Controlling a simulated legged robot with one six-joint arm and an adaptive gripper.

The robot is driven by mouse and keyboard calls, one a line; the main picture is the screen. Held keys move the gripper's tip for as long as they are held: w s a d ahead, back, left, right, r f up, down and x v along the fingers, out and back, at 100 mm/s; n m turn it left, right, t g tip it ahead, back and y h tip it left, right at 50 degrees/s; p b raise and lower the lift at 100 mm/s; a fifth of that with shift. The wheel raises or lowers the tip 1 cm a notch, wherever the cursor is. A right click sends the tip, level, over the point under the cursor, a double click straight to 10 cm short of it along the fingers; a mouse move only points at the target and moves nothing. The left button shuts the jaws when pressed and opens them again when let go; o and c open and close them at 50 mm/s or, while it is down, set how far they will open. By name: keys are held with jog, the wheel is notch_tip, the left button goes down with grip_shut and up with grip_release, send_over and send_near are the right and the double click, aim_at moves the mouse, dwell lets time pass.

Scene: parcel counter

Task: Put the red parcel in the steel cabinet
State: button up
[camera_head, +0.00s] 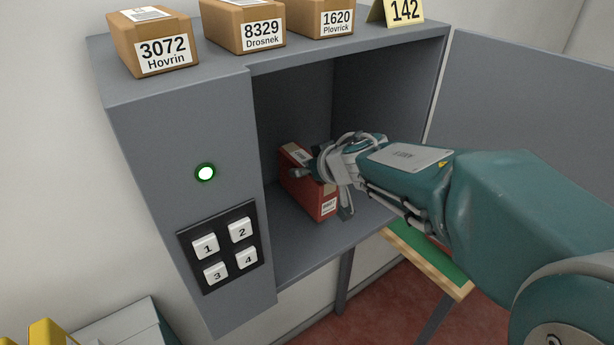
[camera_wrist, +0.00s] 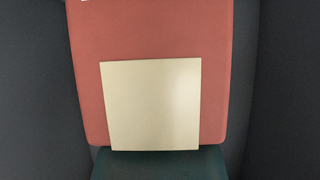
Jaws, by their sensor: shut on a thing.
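The red parcel (camera_head: 325,202) is inside the open steel cabinet (camera_head: 180,130), at or just above the compartment floor; I cannot tell whether it touches. It has a white label on its near end. My gripper (camera_head: 322,180) is shut on the red parcel, with a finger on either side of it. In the wrist view the red parcel (camera_wrist: 150,30) fills the middle, with a plain pale square on its face. The cabinet's dark walls (camera_wrist: 283,90) show on both sides.
The cabinet door (camera_head: 530,110) stands open at the right. Boxes labelled 3072 (camera_head: 150,42), 8329 (camera_head: 243,25) and 1620 (camera_head: 320,18) and a 142 sign (camera_head: 403,12) stand on top.

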jog(key=shift+w+a+f, duration=0.1)
jog(key=shift+f, duration=1.6)
jog(key=o, duration=1.3)
jog(key=shift+c, duration=0.2)
